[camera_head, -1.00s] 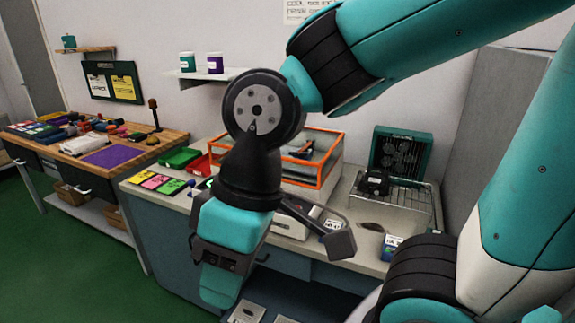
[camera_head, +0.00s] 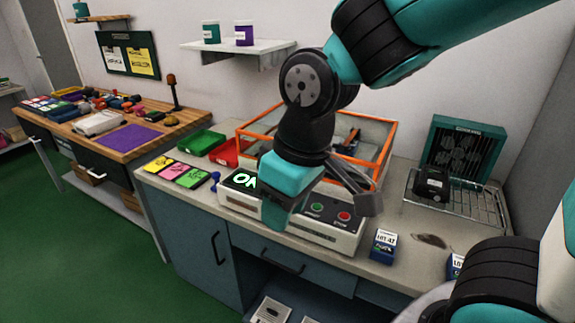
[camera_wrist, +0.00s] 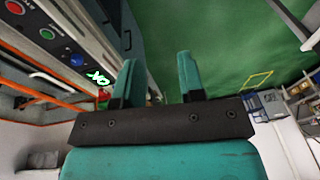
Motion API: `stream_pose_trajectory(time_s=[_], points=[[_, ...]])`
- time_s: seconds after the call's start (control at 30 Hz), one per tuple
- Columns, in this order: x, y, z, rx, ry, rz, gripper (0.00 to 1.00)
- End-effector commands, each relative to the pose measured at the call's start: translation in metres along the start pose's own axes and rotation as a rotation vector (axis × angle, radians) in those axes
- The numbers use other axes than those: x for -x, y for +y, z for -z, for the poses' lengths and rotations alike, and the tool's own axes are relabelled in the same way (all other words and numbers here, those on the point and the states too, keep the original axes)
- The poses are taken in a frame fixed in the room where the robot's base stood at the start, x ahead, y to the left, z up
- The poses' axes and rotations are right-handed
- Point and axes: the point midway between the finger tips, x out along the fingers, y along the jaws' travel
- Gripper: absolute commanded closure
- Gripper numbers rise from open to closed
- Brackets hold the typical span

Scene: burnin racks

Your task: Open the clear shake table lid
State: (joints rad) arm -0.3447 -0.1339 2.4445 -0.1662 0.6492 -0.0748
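A dark object shows inside. My gripper (camera_head: 283,222) hangs in front of the shake table and hides part of the front panel and lid edge. In the wrist view my gripper (camera_wrist: 159,75) has two teal fingers apart with nothing between them. The panel and orange frame edge (camera_wrist: 45,75) lie to their left.
A green bin (camera_head: 201,142) and a red bin (camera_head: 228,153) stand left of the machine, by coloured cards (camera_head: 178,173). A small blue box (camera_head: 383,246) sits near the bench's front edge.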

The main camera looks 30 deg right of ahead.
Motion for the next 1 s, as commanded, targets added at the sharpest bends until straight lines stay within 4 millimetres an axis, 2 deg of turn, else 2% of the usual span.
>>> stream_pose_trajectory(time_s=[0.03,0.1,0.23,0.3,0.37,0.5,0.63,0.8,1.0], points=[[-0.035,0.023,0.014,-0.01,-0.014,-0.086,0.64],[-0.066,0.06,0.037,-0.021,-0.021,-0.248,0.64],[-0.112,0.121,0.076,-0.001,-0.041,-0.585,0.64],[-0.128,0.144,0.093,0.029,-0.057,-0.77,0.64],[-0.137,0.157,0.105,0.059,-0.071,-0.92,0.64],[-0.146,0.167,0.125,0.129,-0.103,-1.21,0.64],[-0.145,0.163,0.134,0.169,-0.123,-1.377,0.64],[-0.143,0.161,0.137,0.184,-0.132,-1.452,0.64],[-0.149,0.172,0.137,0.18,-0.13,-1.452,0.64]])
